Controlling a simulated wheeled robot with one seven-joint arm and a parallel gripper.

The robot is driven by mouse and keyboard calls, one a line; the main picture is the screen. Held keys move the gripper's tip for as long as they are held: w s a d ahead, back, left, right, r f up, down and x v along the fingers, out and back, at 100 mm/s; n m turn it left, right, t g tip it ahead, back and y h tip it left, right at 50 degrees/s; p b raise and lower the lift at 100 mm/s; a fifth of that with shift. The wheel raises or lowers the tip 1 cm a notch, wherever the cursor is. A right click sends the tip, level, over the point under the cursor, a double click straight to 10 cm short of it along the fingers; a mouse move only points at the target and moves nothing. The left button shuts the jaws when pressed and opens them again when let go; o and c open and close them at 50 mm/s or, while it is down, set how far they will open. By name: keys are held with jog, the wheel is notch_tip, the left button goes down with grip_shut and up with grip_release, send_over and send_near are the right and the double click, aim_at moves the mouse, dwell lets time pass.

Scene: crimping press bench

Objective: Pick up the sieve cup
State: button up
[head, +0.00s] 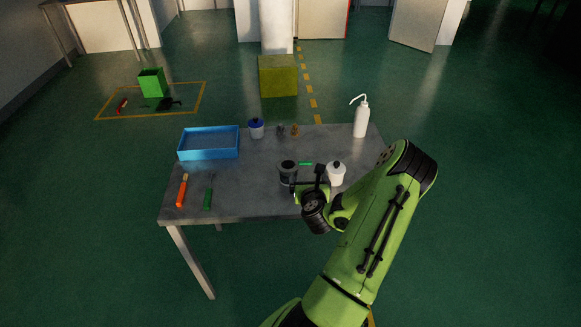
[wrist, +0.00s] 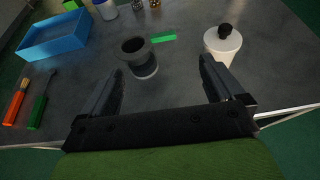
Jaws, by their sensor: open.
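The sieve cup, a dark grey cup with a black rim (head: 287,168), stands upright on the grey table. It also shows in the wrist view (wrist: 141,62), ahead of my gripper and left of the middle between its fingers. My gripper (head: 304,184) is low over the table, close to the cup's right side in the head view. In the wrist view my gripper (wrist: 162,82) is open, with its two black fingers wide apart and nothing between them. The cup looks apart from both fingertips. Its lower part is partly hidden by my gripper in the head view.
A white jar with a black knob (head: 336,174) stands close right of my gripper. A green strip (head: 305,163) lies behind the cup.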

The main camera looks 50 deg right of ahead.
aim_at(304, 164)
jog(key=x, duration=1.2)
jog(key=shift+w+d+f, duration=0.15)
jog(key=shift+w+d, duration=0.1)
jog(key=shift+s+a, duration=0.1)
jog(key=c, duration=1.1)
